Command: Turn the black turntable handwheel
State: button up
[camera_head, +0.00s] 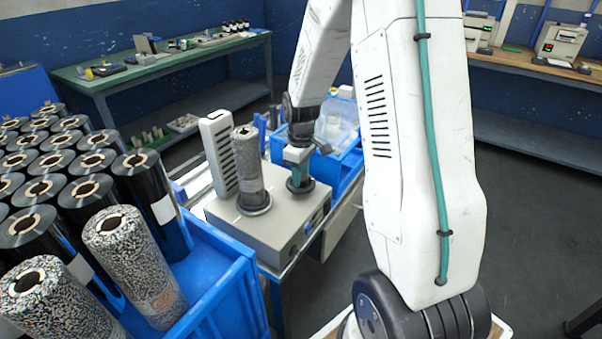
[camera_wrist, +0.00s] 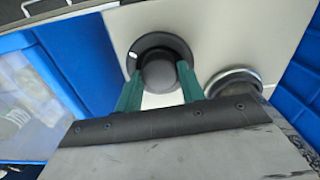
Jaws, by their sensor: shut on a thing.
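The black turntable handwheel (camera_head: 299,187) is a round disc with a raised central knob, on top of the beige wrapper machine (camera_head: 275,229). In the wrist view the handwheel (camera_wrist: 158,47) is seen from above, with its knob between the two green fingers of my gripper (camera_wrist: 160,78). My gripper (camera_head: 298,172) points down and is shut on the knob. In the head view the gripper hides part of the knob. A patterned roll (camera_head: 249,166) stands upright on the machine's turntable to the left of the handwheel. The turntable's round metal edge (camera_wrist: 233,80) shows in the wrist view.
A blue crate (camera_head: 215,275) of black and patterned rolls stands at the front left. A pale slotted upright unit (camera_head: 218,155) stands behind the patterned roll. A blue bin (camera_head: 345,165) with clear containers is behind my gripper. A green workbench (camera_head: 160,68) stands farther back.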

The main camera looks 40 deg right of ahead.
dwell(0.3)
jog(key=o, duration=1)
notch_tip(320, 180, up, 8)
jog(key=shift+f, duration=0.1)
